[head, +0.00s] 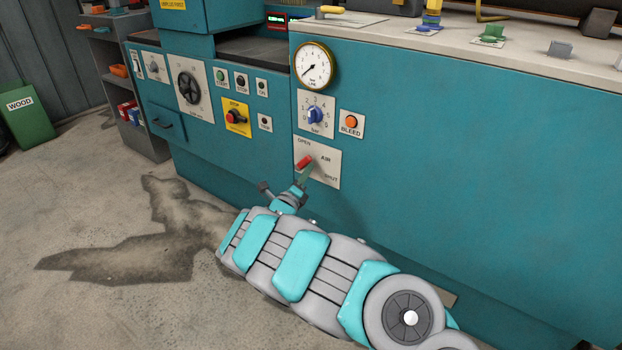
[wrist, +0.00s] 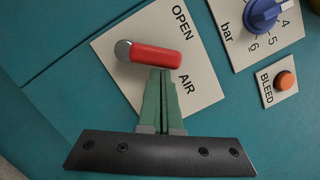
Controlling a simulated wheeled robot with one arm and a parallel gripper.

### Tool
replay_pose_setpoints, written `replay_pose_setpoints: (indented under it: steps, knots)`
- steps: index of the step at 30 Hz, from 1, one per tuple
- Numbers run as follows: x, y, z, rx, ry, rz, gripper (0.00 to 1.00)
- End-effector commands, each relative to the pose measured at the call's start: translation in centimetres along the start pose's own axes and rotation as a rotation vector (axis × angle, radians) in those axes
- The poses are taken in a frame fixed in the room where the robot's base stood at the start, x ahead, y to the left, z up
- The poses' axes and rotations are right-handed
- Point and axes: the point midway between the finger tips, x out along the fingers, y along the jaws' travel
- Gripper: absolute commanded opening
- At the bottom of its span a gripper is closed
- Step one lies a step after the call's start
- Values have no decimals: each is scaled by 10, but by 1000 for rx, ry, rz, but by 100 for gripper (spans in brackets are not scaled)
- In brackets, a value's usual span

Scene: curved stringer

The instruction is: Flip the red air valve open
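The red air valve lever (head: 304,162) is on a pale plate (head: 329,172) marked OPEN, AIR and SHUT, low on the teal machine front. In the wrist view the red lever (wrist: 155,57) runs from a silver pivot at its left to a free end between the words OPEN and AIR. My gripper (wrist: 161,72) has its green fingers together, with nothing seen between them. The tips are at the lever's lower edge in that view; I cannot tell whether they touch. In the head view my gripper (head: 304,172) is just below the lever. SHUT is hidden in the wrist view.
A blue bar knob (head: 315,115) and an orange BLEED button (head: 351,122) sit above the valve plate, with a round gauge (head: 314,65) higher. A red stop button (head: 235,117) is to the left. The floor left of my arm is clear, with a dark stain.

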Motion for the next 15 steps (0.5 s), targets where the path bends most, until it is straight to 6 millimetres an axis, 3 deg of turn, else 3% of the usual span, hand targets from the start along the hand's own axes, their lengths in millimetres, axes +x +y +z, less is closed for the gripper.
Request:
replay_pose_setpoints:
  steps: [15]
  knots:
    - [10,-11,23,-426,0,106,0]
